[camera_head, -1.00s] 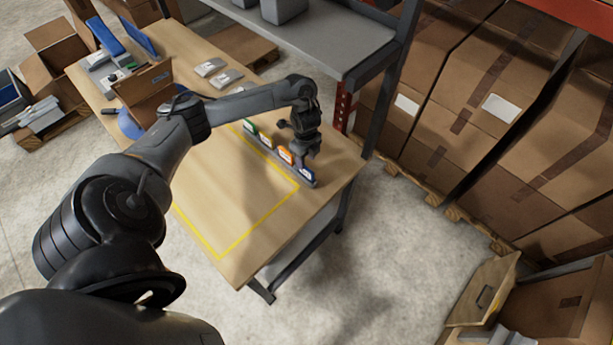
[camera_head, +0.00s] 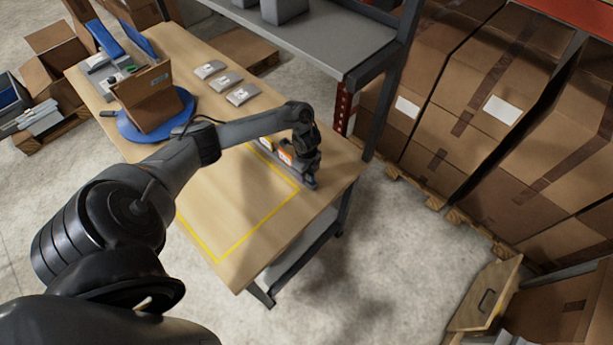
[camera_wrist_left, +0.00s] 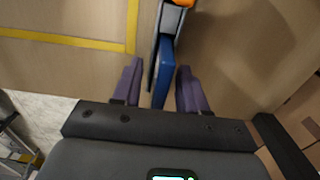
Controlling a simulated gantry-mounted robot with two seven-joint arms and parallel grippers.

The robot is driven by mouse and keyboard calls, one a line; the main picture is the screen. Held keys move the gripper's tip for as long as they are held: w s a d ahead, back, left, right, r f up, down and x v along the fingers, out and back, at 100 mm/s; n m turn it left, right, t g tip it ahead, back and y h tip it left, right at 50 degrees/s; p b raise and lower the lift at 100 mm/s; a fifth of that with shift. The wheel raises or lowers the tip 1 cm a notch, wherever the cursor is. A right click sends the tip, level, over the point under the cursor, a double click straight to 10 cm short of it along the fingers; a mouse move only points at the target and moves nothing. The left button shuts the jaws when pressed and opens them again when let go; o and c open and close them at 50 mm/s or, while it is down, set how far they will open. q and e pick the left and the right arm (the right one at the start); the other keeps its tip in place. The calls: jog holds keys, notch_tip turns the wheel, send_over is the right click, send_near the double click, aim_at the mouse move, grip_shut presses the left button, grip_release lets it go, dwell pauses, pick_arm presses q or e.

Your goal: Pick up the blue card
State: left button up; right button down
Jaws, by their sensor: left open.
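The blue card (camera_wrist_left: 163,72) stands on edge in the left wrist view, between the two purple fingers of my left gripper (camera_wrist_left: 160,78). The fingers are open, one on each side of the card, with a gap on both sides. In the head view my left gripper (camera_head: 309,178) is down at the near right end of the grey dispenser row (camera_head: 270,168) and hides the blue card. The orange card (camera_head: 286,157) shows beside it in the row, and its edge is at the top of the left wrist view (camera_wrist_left: 184,3). My right gripper is not in view.
A yellow outline (camera_head: 243,242) marks a bare part of the wooden table left of the row. A cardboard box (camera_head: 150,98) stands on a blue round base (camera_head: 185,107). A grey shelf (camera_head: 335,52) and its post are behind the gripper.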

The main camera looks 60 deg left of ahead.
pick_arm(q)
grip_shut()
